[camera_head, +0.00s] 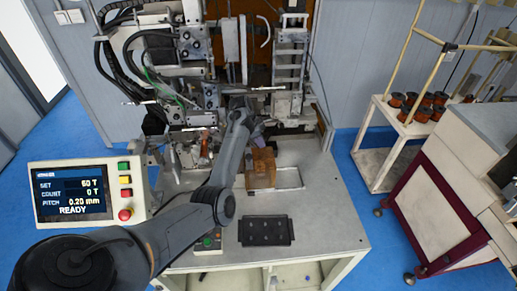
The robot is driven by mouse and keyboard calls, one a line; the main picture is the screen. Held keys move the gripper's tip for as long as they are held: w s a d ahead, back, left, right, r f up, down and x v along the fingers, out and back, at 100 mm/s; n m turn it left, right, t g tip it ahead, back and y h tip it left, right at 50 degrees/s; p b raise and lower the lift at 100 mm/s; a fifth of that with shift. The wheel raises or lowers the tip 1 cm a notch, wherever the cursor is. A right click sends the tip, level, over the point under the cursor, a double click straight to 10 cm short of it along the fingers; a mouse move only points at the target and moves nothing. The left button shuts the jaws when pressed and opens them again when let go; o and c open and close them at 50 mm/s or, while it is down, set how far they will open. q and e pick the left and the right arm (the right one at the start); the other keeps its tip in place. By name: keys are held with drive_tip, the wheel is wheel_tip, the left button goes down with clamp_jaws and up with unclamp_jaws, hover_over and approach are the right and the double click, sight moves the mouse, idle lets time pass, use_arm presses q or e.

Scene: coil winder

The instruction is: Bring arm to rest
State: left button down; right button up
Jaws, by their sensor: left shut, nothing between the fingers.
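My left arm comes in from the lower left and reaches across the white machine table (335,220) to the coil winder (190,75). My left gripper (256,133) is at the far end of the arm, close in front of the winder's middle. It is small in the picture; its fingers look shut and empty. A brown block-like part (262,168) sits on the table just below and nearer than the gripper. Whether the gripper touches any machine part cannot be told. My right gripper is not in view.
A control panel (87,193) reading READY stands at the left, beside my arm. A black tray (266,231) and a small button box (209,243) lie at the table's front. A trolley with copper spools (398,99) and a red-and-white cabinet (432,195) stand at the right.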

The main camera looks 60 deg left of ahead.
use_arm(q)
drive_tip(key=d+b+v, duration=0.1)
drive_tip(key=v, duration=0.5)
drive_tip(key=s+d+f+m+g+y+p, duration=0.1)
drive_tip(key=s+d+f+g, duration=0.15)
drive_tip(key=s+f, duration=0.5)
drive_tip(key=s+d+f+g+p, duration=0.1)
drive_tip(key=s+f+g, duration=0.2)
drive_tip(key=s+f, duration=0.45)
drive_tip(key=s+d+f+m+g+y+p, duration=0.1)
drive_tip(key=s+d+f+m+y+p, duration=0.15)
drive_tip(key=s+d+f, duration=0.7)
drive_tip(key=s+d+r+t, duration=0.1)
drive_tip(key=s+d+r, duration=0.25)
drive_tip(key=d, duration=0.55)
drive_tip(key=s+d+r+t, duration=0.15)
drive_tip(key=s+d, duration=0.25)
drive_tip(key=d, duration=0.5)
drive_tip(key=w+d+r+n+t+h, duration=0.1)
drive_tip(key=w+d+r+n, duration=0.1)
drive_tip(key=d+r, duration=0.2)
drive_tip(key=w+d+r+n+t+h, duration=0.1)
drive_tip(key=d+r+n+t, duration=0.1)
drive_tip(key=r, duration=0.5)
drive_tip(key=shift+w+d+n+t, duration=0.35)
drive_tip(key=shift+d+n, duration=0.4)
drive_tip(key=shift+d, duration=0.6)
